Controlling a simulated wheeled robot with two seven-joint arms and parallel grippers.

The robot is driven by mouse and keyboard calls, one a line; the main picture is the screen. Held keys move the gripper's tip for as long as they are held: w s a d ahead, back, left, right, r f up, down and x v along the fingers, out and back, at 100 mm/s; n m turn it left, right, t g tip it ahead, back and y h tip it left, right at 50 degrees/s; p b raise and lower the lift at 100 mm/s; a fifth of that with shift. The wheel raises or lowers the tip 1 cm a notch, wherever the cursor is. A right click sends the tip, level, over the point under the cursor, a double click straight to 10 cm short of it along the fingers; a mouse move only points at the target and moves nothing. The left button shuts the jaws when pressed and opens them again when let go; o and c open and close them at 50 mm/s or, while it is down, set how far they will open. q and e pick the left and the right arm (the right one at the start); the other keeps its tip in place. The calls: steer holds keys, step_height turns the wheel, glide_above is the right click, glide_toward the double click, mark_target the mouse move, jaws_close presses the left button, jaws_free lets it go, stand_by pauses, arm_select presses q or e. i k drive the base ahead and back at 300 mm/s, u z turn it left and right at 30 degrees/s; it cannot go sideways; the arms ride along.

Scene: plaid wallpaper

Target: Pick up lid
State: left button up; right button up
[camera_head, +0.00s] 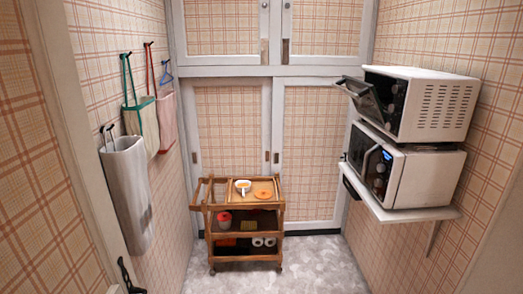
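A small wooden cart (247,226) stands at the far end of the narrow room. On its top lies a flat round orange piece (264,194), which looks like a lid, though it is too small to be sure. Beside it on the left is a white pot or cup (243,187) with a handle towards me and something yellowish inside. A red-topped container (224,219) sits on the middle shelf; its top may also be a lid. Neither of my grippers is in view.
A wall shelf (400,212) on the right holds a lower microwave (425,175) and an upper oven (440,108) with its door ajar. Aprons (143,125) and a grey cloth (127,190) hang on the left wall. The floor (318,265) before the cart looks clear.

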mark_target(263, 194)
steer(key=i, duration=3.1)
steer(key=z, duration=0.25)
